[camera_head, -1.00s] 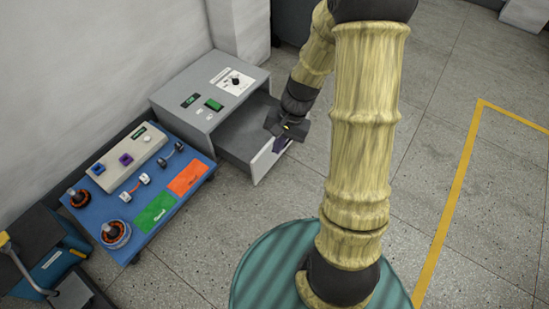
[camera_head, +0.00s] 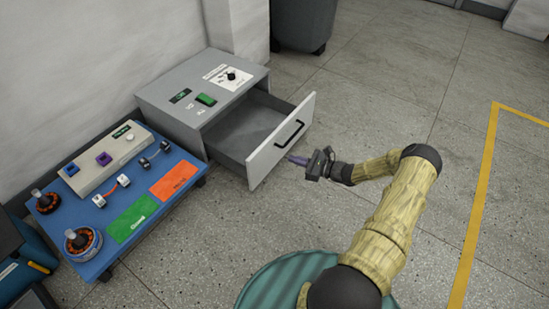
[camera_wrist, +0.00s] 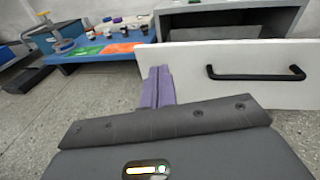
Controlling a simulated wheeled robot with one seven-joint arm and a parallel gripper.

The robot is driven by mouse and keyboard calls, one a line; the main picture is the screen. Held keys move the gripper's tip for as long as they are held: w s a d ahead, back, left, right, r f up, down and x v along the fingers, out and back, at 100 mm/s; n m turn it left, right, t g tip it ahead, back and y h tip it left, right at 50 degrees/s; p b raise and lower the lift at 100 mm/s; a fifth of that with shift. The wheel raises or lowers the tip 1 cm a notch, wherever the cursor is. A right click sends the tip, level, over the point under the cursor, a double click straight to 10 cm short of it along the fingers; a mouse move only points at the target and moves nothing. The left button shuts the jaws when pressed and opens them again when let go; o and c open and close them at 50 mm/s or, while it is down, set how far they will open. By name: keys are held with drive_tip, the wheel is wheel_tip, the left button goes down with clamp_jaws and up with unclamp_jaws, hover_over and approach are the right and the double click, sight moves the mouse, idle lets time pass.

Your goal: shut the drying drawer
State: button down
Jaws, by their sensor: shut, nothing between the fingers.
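The drying drawer (camera_head: 283,140) is pulled out of a grey cabinet (camera_head: 190,90), with its white front and black handle (camera_head: 290,134) facing my arm. Its inside looks empty in the head view. My gripper (camera_head: 291,158) is shut and empty, its purple fingers pointing at the lower part of the drawer front. In the wrist view the gripper fingers (camera_wrist: 158,85) overlap the left part of the white front (camera_wrist: 230,85), left of the handle (camera_wrist: 256,74). I cannot tell whether the fingertips touch the front.
A blue bench (camera_head: 120,260) left of the cabinet carries motor parts, a grey test box (camera_head: 103,158), and green (camera_head: 132,217) and orange (camera_head: 174,180) pads. A dark bin (camera_head: 303,25) stands behind. The floor right of the drawer is clear.

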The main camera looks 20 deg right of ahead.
sight(268, 144)
drive_tip(key=d+f+m+t, duration=0.1)
drive_tip(key=d+f+m+t+h, duration=0.1)
drive_tip(key=d+f+m+t+b, duration=0.1)
drive_tip(key=d+f, duration=0.1)
drive_tip(key=shift+w, duration=0.3)
drive_tip(key=shift+a, duration=0.15)
drive_tip(key=b+x, duration=0.2)
drive_tip(key=x, duration=0.2)
drive_tip(key=b+x, duration=0.3)
drive_tip(key=x, duration=0.1)
drive_tip(key=b+x, duration=0.3)
drive_tip(key=x, duration=0.1)
drive_tip(key=shift+w+a+f, duration=0.15)
drive_tip(key=shift+w+f, duration=0.15)
drive_tip(key=shift+w, duration=0.1)
drive_tip(key=shift+w+a+r, duration=0.1)
drive_tip(key=shift+w+a, duration=0.2)
drive_tip(key=shift+w, duration=0.1)
drive_tip(key=shift+r, duration=0.1)
drive_tip(key=shift+a, duration=0.1)
